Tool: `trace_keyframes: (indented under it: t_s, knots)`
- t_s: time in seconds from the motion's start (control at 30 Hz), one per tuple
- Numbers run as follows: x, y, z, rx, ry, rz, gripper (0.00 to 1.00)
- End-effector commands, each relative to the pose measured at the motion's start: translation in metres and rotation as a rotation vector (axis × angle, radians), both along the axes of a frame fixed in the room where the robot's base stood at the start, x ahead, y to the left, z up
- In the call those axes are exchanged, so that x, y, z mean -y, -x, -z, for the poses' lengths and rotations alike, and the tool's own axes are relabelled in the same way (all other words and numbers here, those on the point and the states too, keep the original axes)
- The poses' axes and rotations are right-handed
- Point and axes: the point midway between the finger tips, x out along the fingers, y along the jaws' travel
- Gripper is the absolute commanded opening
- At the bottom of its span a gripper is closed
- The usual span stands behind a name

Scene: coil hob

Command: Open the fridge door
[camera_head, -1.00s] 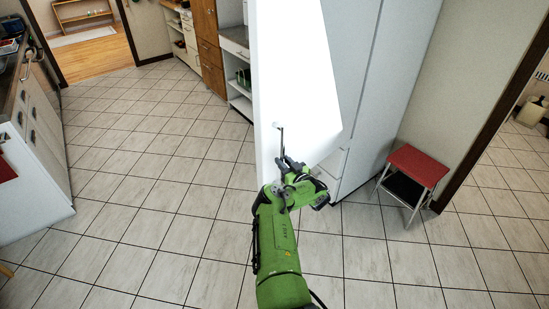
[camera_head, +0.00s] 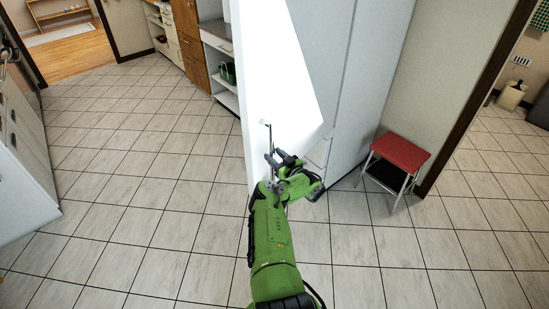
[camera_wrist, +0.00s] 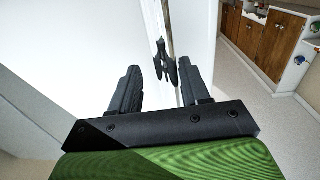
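The white fridge door (camera_head: 272,70) stands swung out at an angle from the fridge body (camera_head: 345,70) in the head view. A thin upright handle (camera_head: 268,136) is on the door near its free edge. My gripper (camera_head: 278,158) is at the lower part of this handle, close to the door face. In the wrist view my gripper (camera_wrist: 158,88) has its two black fingers apart, with the door's white surface behind them. A dark handle fitting (camera_wrist: 164,64) shows beyond and between the fingertips. I cannot see the fingers touching it.
A red-topped stool (camera_head: 401,152) stands right of the fridge by the wall. A counter (camera_head: 22,150) is at the far left. Wooden cabinets (camera_head: 185,35) stand behind the door. The tiled floor (camera_head: 150,170) left of the door is clear.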

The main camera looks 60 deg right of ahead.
Motion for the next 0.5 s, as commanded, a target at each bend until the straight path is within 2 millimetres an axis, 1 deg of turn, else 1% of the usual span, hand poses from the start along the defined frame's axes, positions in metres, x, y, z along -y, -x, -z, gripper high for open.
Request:
trace_keyframes:
  t_s: [0.17,0.27,0.37,0.5]
  knots:
    - [-0.002,-0.001,0.002,-0.001,-0.004,-0.002,0.46]
    - [-0.003,0.004,0.003,-0.002,-0.006,-0.002,0.46]
    - [-0.008,0.021,0.002,-0.006,-0.008,0.0,0.46]
    - [-0.019,0.059,0.001,-0.008,-0.008,0.003,0.46]
